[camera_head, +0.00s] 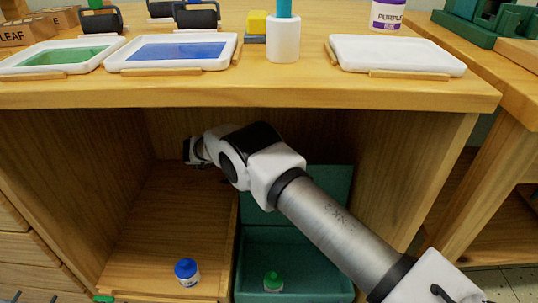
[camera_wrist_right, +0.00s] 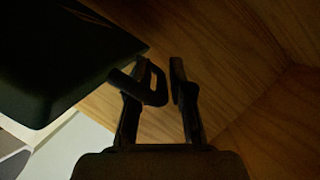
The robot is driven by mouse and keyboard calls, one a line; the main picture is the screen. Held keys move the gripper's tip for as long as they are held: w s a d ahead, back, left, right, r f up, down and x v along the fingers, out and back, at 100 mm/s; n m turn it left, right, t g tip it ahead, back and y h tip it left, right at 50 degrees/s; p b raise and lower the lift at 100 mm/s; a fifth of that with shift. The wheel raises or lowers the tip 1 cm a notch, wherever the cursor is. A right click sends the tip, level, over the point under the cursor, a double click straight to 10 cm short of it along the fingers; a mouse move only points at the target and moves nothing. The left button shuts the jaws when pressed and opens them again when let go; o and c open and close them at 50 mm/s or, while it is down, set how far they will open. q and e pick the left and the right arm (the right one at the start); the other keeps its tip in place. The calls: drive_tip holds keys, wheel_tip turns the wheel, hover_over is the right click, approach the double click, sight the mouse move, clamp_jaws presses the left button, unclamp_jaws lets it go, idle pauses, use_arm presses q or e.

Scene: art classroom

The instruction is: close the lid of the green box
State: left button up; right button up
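The green box (camera_head: 290,246) sits on the right side of the cubby floor, with its lid (camera_head: 327,184) standing raised at the back. My right arm crosses in front and hides part of the box and lid. My right gripper (camera_head: 190,150) is deep in the cubby, to the left of the lid. A dark panel (camera_wrist_right: 60,60), probably the lid, is left of the fingers; I see no clear contact. My left gripper is out of view.
The wooden tabletop (camera_head: 300,95) overhangs the cubby and carries several trays and rollers. The cubby's left floor is mostly clear.

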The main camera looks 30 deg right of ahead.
clamp_jaws()
drive_tip(key=s+a+m+h+p, duration=0.1)
drive_tip(key=s+a+m+p, duration=0.1)
drive_tip(key=s+p, duration=0.4)
drive_tip(key=shift+a+t+p, duration=0.3)
drive_tip(key=shift+a+p, duration=0.3)
drive_tip(key=shift+a, duration=0.2)
unclamp_jaws()
drive_tip(key=shift+a, duration=0.1)
